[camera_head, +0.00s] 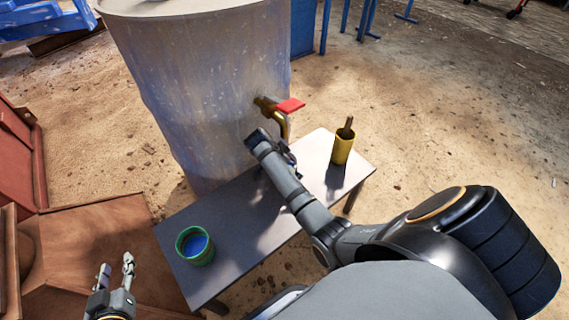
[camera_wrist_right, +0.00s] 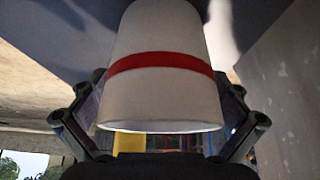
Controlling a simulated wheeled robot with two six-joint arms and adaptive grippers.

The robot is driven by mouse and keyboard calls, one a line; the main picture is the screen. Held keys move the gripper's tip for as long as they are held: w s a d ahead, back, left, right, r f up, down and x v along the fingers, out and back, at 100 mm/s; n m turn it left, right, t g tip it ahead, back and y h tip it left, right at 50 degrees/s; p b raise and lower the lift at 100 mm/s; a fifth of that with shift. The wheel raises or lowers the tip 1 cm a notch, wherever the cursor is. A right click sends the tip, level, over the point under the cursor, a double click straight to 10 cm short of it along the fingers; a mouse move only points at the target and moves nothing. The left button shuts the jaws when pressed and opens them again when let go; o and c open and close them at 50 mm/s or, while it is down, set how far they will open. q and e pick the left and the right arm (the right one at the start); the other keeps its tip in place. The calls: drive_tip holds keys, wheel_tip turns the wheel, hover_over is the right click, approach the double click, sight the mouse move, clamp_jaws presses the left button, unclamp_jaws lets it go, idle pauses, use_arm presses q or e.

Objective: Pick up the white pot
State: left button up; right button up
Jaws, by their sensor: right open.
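The white pot (camera_wrist_right: 160,92) has a red band and fills the middle of the right wrist view. That view is upside down; the pot's wider rim points to the picture's bottom and its narrow end to the grey table. My right gripper (camera_wrist_right: 163,100) is open, with one finger on each side of the pot. I cannot tell whether the fingers touch it. In the head view my right arm reaches over the table (camera_head: 228,225), and I cannot make out the pot there. My left gripper (camera_head: 116,267) is open and empty at the lower left, beside the table.
A green pot with blue inside (camera_head: 195,246) stands on the table's near left end. A yellow container with a brown handle (camera_head: 343,145) stands at the right end. A large grey barrel (camera_head: 200,80) with a red-handled tap (camera_head: 289,106) stands behind the table. Brown furniture is at left.

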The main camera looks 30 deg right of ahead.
drive_tip(key=c, duration=1.7)
use_arm(q)
drive_tip(key=shift+s, duration=0.1)
